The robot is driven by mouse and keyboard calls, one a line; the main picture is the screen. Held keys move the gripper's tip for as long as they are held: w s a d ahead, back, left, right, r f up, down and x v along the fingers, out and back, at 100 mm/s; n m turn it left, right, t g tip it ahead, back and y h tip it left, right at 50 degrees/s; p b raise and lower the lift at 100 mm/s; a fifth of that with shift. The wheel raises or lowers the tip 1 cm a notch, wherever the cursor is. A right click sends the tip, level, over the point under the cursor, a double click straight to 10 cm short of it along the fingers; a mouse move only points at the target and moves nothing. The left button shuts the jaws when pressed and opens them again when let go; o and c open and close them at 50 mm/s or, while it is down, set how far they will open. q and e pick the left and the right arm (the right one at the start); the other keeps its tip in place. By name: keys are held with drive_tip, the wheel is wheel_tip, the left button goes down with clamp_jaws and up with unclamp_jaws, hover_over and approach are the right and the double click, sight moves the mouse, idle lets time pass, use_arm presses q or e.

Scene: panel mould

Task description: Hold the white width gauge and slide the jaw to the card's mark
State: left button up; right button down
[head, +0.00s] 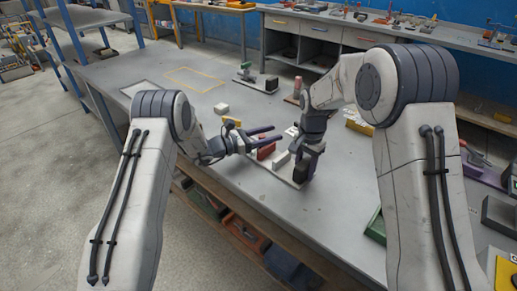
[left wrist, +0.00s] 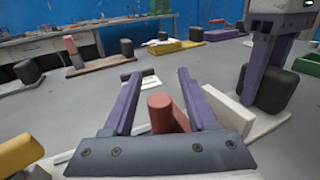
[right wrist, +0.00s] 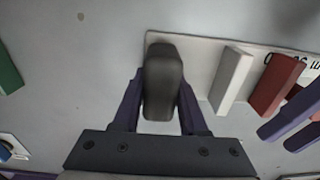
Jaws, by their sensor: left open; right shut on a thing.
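The white width gauge (right wrist: 195,48) lies flat on the bench as a pale plate. A dark upright block (right wrist: 164,75) stands at one end, with a white upright block (right wrist: 231,78) and a red block (right wrist: 275,84) along it. My right gripper (head: 308,150) is shut on the dark block, a finger on each side. My left gripper (head: 278,133) is open; in the left wrist view the red block (left wrist: 165,113) shows between its fingers, and contact cannot be told.
A yellow block (left wrist: 20,153) and a pale block (head: 221,108) are near my left gripper. Other fixtures with dark blocks (head: 270,84) stand farther back. A green tray (head: 376,226) lies at the right. The bench between is largely clear.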

use_arm(q)
drive_tip(key=v, duration=1.2)
use_arm(e)
drive_tip(key=shift+c, duration=1.8)
unclamp_jaws()
drive_tip(key=shift+r, duration=0.1)
